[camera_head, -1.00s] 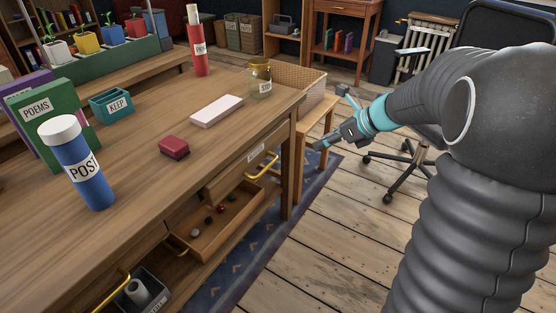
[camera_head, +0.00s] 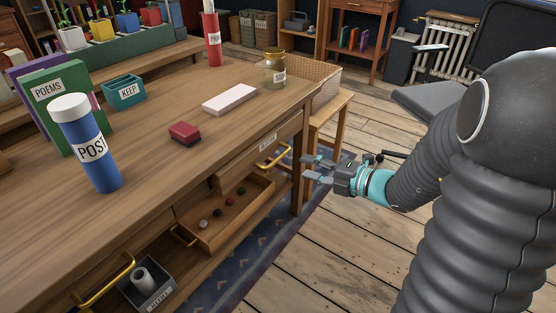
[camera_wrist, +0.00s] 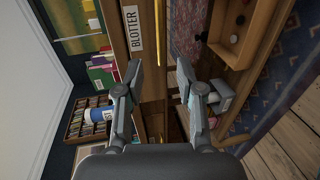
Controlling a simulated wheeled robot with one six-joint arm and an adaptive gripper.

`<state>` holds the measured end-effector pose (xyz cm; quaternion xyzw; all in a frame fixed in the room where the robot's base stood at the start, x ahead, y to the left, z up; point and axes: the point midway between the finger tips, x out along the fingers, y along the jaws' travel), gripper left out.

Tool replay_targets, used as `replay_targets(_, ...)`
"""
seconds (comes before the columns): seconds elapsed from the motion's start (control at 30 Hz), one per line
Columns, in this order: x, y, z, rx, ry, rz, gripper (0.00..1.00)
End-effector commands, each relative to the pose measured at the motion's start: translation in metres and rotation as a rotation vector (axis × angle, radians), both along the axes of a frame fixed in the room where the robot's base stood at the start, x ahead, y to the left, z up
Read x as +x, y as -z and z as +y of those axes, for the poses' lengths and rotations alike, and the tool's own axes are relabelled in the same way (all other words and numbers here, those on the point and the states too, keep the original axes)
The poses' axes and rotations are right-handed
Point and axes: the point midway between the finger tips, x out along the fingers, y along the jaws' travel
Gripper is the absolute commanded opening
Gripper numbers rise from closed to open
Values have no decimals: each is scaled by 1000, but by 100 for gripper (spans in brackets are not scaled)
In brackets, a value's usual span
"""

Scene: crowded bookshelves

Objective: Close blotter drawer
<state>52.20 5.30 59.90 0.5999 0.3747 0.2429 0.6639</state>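The blotter drawer (camera_head: 240,168) is a wooden front under the desk's top edge, with a white label and a brass bar handle (camera_head: 276,156). In the wrist view its BLOTTER label (camera_wrist: 135,27) is readable, and a brass bar (camera_wrist: 186,62) runs ahead of the fingers. How far this drawer stands out is hard to tell. My gripper (camera_head: 306,169) is open and empty, just right of the handle and apart from it in the head view. Its two spread fingers also show in the wrist view (camera_wrist: 162,92).
A lower open drawer (camera_head: 258,196) holds several small balls. Another brass handle (camera_head: 105,284) and a grey bin (camera_head: 148,283) are at lower left. A wooden stool (camera_head: 322,118) with a basket (camera_head: 318,75) stands beside the desk. Open floor (camera_head: 330,240) lies to the right.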

Motion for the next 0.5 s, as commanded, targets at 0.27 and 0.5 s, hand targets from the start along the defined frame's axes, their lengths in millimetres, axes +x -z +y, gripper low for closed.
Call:
replay_targets(0.27, 30, 12, 40, -2, -6, -1, 37)
replay_targets(0.5, 53, 19, 69, -4, -4, -1, 37)
